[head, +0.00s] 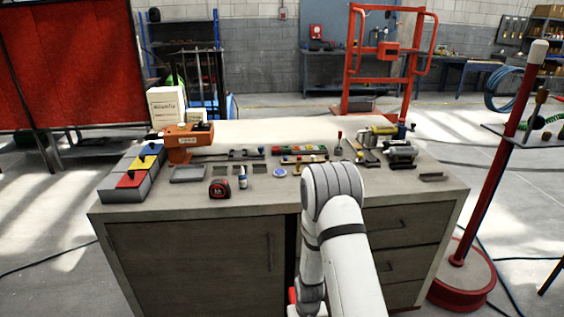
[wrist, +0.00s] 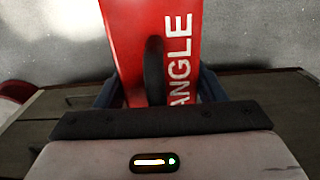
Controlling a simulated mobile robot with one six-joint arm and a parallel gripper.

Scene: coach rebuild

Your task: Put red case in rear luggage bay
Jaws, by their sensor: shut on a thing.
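A red case (wrist: 130,35) with white lettering reading "ANGLE" fills the upper middle of the wrist view. A dark handle (wrist: 155,68) shows on it. My gripper (wrist: 157,92) is shut on the case, with a dark blue finger on each side of it. In the head view my arm reaches down in front of the workbench, and my gripper is hidden there. A small bit of red shows low beside the arm; I cannot tell whether it is the case. I see no luggage bay in either view.
A grey workbench (head: 185,222) with drawers stands ahead, its top covered with tools and small parts. A red post (head: 485,165) on a round base stands at the right. A red screen (head: 70,65) stands at the left. A red frame trolley (head: 350,65) is behind.

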